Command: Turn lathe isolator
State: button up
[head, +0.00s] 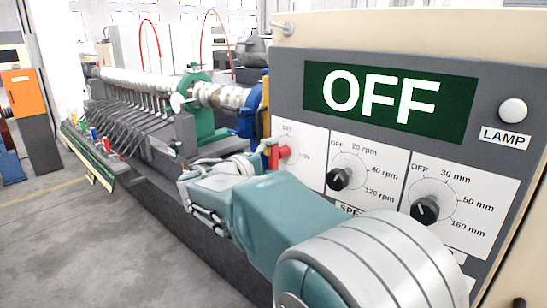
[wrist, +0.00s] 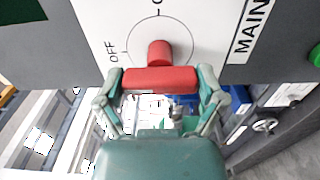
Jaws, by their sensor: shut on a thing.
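The lathe isolator is a red rotary switch (head: 277,155) on a white plate at the left of the grey control panel. In the wrist view its red handle (wrist: 160,78) lies crosswise between my fingers, with its stem going into a dial circle. The dial is marked OFF at the left and another mark, partly cut off, at the top. My gripper (wrist: 160,84) is shut on the handle, one finger at each end; in the head view my gripper (head: 256,163) reaches the switch from the left. I cannot tell exactly which mark the handle points at.
The green display (head: 388,98) reads OFF. A speed knob (head: 338,179) and a mm knob (head: 425,210) sit right of the switch, with a lamp button (head: 512,111) above. The lathe (head: 150,110) extends back left; an orange-topped cabinet (head: 20,90) stands far left. Floor between is clear.

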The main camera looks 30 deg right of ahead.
jog(key=shift+w+f, duration=0.1)
jog(key=o, duration=0.8)
jog(key=shift+w, duration=0.1)
jog(key=shift+a, duration=0.2)
jog(key=v, duration=1.2)
